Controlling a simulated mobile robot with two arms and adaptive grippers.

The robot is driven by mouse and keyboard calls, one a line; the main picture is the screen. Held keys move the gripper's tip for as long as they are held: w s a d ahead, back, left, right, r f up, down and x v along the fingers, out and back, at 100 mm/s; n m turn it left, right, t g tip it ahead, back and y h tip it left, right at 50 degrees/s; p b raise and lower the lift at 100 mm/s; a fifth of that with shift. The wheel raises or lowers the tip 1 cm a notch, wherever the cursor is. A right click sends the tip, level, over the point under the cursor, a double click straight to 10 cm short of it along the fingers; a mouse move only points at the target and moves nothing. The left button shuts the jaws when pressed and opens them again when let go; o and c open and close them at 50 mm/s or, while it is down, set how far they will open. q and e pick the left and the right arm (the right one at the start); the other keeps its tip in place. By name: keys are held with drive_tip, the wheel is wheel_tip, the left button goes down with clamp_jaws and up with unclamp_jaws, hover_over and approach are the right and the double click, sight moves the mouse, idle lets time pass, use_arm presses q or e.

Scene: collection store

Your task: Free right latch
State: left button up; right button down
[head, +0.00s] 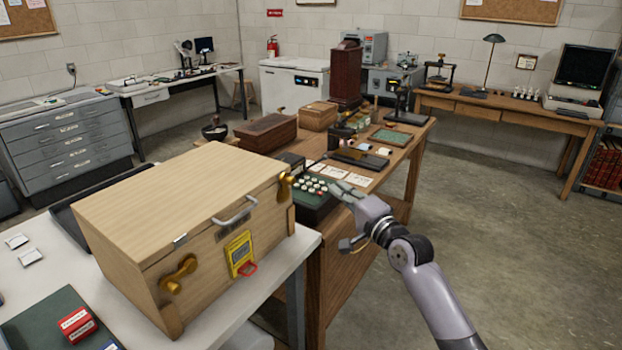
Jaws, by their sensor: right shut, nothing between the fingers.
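A pale wooden case (170,205) stands on the white table at the left, lid down. On its front face are a brass right latch (285,186) near the far end and a brass left latch (179,275) near the close end. A grey carry handle (236,213) sits between them. The right latch looks roughly upright; the left one lies slanted. My right gripper (340,188) is shut and empty, to the right of the right latch and apart from it in the picture. My left gripper is out of view.
A yellow device with a red loop (241,256) is on the case front. Behind stands a wooden table (395,165) with a green tray of round white items (316,192), boxes and a microscope. The floor (500,210) at right is clear.

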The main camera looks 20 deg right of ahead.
drive_tip(key=shift+w, duration=0.1)
drive_tip(key=w+a+p, duration=0.3)
drive_tip(key=w+a, duration=0.2)
drive_tip(key=w, duration=0.2)
drive_tip(key=shift+w+a, duration=0.25)
idle(0.4)
drive_tip(key=shift+s+a+n+b, duration=0.1)
drive_tip(key=shift+a+n+b, duration=0.05)
drive_tip(key=shift+n+b, duration=0.25)
idle(0.3)
